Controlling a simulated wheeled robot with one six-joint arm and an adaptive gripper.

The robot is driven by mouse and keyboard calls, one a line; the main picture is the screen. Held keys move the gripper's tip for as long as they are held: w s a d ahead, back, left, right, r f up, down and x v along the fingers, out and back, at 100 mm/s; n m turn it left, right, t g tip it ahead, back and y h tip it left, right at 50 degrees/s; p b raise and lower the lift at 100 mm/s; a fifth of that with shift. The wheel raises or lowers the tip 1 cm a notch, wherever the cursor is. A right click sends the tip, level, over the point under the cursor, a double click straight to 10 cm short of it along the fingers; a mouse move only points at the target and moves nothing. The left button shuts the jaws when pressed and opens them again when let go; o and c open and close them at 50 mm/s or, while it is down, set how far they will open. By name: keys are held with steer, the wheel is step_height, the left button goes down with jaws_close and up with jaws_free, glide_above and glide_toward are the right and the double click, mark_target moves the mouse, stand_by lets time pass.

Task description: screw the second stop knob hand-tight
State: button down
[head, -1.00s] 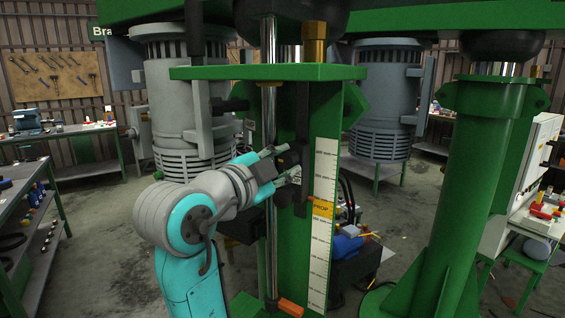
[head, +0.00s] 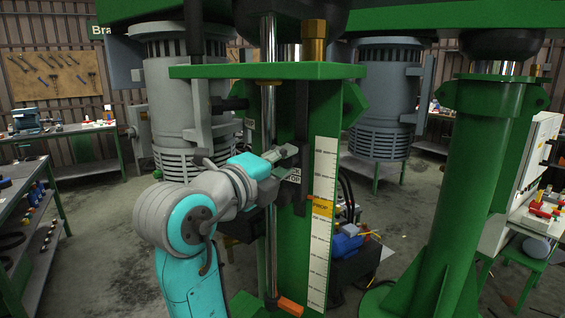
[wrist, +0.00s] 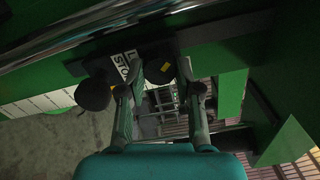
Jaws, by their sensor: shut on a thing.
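In the wrist view a round black stop knob (wrist: 160,68) with a yellow mark sits between my gripper's fingertips (wrist: 160,88). My gripper is shut on this knob, one finger on each side. A second black knob (wrist: 93,95) stands just left of the fingers, apart from them. Both are at a dark bar beside a white label (wrist: 126,64) reading "STOP". In the head view my gripper (head: 289,154) is at the dark upright bar (head: 301,120) on the green column; the held knob is not clearly visible there. How far the knob is screwed in cannot be told.
A shiny vertical rod (head: 269,150) stands close beside my wrist. A white scale strip (head: 321,250) runs down the green column (head: 298,245) to the right. A green plate (head: 230,71) lies above my arm. Open floor (head: 110,230) is at left.

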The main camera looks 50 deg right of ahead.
steer(key=shift+m, duration=0.6)
steer(key=c, duration=0.8)
jaws_free()
steer(key=shift+a, duration=0.15)
steer(key=a, duration=0.4)
steer(key=s+a, duration=0.1)
steer(key=a, duration=0.6)
steer(key=shift+s+a, duration=0.35)
steer(key=shift+s, duration=0.05)
